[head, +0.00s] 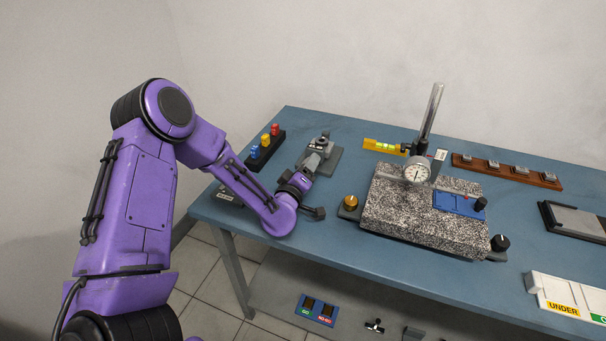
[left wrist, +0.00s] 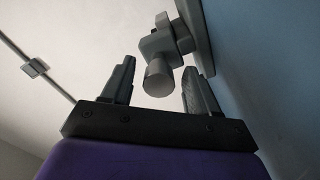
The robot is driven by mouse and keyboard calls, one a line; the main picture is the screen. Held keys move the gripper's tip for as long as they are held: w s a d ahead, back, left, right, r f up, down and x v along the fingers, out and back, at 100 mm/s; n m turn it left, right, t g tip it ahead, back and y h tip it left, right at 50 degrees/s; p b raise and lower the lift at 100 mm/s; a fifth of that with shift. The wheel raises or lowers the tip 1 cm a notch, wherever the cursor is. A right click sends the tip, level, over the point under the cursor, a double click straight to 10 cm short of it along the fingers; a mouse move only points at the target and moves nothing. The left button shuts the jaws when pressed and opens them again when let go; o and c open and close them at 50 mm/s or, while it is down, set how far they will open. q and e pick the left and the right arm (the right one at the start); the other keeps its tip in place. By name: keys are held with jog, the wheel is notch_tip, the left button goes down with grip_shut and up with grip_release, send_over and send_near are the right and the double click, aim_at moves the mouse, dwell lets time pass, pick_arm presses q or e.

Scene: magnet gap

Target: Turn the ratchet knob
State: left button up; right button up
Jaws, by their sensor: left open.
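A grey device (head: 322,137) stands on a grey plate (head: 330,163) toward the back left of the blue table. In the left wrist view its round grey knob (left wrist: 158,80) points toward the camera, with a blocky grey body (left wrist: 165,40) behind it. My left gripper (head: 316,150) is at the device and partly hides it in the head view. In the left wrist view the open fingers (left wrist: 160,72) stand on either side of the knob, with a visible gap at each side. My right gripper is not in view.
A black rack (head: 267,151) with blue, yellow and red pieces stands just left of the device. A speckled granite block (head: 400,207) with a dial gauge (head: 417,170) and post (head: 431,110) stands to the right. A brass knob (head: 351,202) sits at its left corner.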

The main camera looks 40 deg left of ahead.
pick_arm(q)
jog(key=b+v, duration=0.1)
jog(key=v, duration=0.8)
jog(key=shift+s+d+b, duration=0.15)
jog(key=shift+s+b, duration=0.15)
jog(key=shift+b, duration=0.1)
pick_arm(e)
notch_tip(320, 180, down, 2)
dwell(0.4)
